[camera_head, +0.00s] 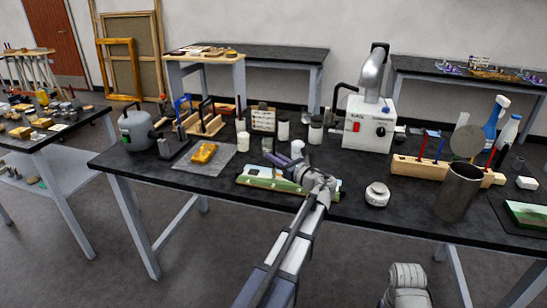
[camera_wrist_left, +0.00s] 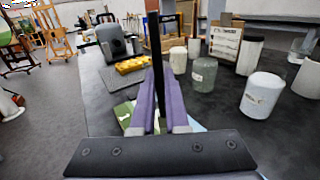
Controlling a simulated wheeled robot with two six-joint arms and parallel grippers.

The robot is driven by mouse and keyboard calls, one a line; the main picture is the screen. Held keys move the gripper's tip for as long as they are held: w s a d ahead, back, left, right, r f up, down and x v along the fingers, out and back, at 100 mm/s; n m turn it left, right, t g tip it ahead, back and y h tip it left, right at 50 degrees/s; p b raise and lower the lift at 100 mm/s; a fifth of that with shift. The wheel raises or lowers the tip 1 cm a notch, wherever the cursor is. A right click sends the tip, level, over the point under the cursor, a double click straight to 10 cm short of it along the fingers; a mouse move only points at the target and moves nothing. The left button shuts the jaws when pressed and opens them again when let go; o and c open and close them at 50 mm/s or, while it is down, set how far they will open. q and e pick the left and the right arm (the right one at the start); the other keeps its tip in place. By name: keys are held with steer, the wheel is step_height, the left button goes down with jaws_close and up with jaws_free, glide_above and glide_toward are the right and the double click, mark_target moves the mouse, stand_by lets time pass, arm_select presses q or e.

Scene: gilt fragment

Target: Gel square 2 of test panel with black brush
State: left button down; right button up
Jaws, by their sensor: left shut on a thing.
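A green panel with a pale edge (camera_head: 258,182), apparently the test panel, lies on the dark workbench near its front edge. My left gripper (camera_head: 276,160) is over it, its purple fingers pointing left. In the left wrist view the fingers (camera_wrist_left: 154,98) are shut on the black brush (camera_wrist_left: 153,45), whose dark handle stands upright between them. The brush's tip is hidden behind the fingers, so I cannot tell whether it touches the panel. The panel shows partly beside the fingers (camera_wrist_left: 124,113). Its separate squares cannot be made out. My right gripper is out of view.
Several jars stand just behind the panel, including a green-grey jar (camera_wrist_left: 204,76) and a white jar (camera_wrist_left: 262,96). A gold fragment (camera_head: 205,152) lies on a grey mat to the left.

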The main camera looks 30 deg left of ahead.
arm_select(q)
steer(key=shift+w+d, duration=0.15)
steer(key=shift+d, duration=0.4)
steer(key=shift+w+d, duration=0.15)
steer(key=shift+d, duration=0.35)
steer(key=shift+a, duration=0.15)
steer(key=shift+s+a, duration=0.2)
steer(key=shift+a, duration=0.35)
steer(key=shift+s+a, duration=0.15)
steer(key=shift+a, duration=0.4)
steer(key=shift+d, duration=0.1)
steer(key=shift+w+d, duration=0.2)
steer(key=shift+d, duration=0.4)
steer(key=shift+w+d, duration=0.15)
steer(key=shift+d, duration=0.4)
steer(key=shift+a, duration=0.1)
steer(key=shift+s+a, duration=0.15)
steer(key=shift+a, duration=0.45)
steer(key=shift+s+a, duration=0.15)
steer(key=shift+a, duration=0.45)
steer(key=shift+r, duration=0.1)
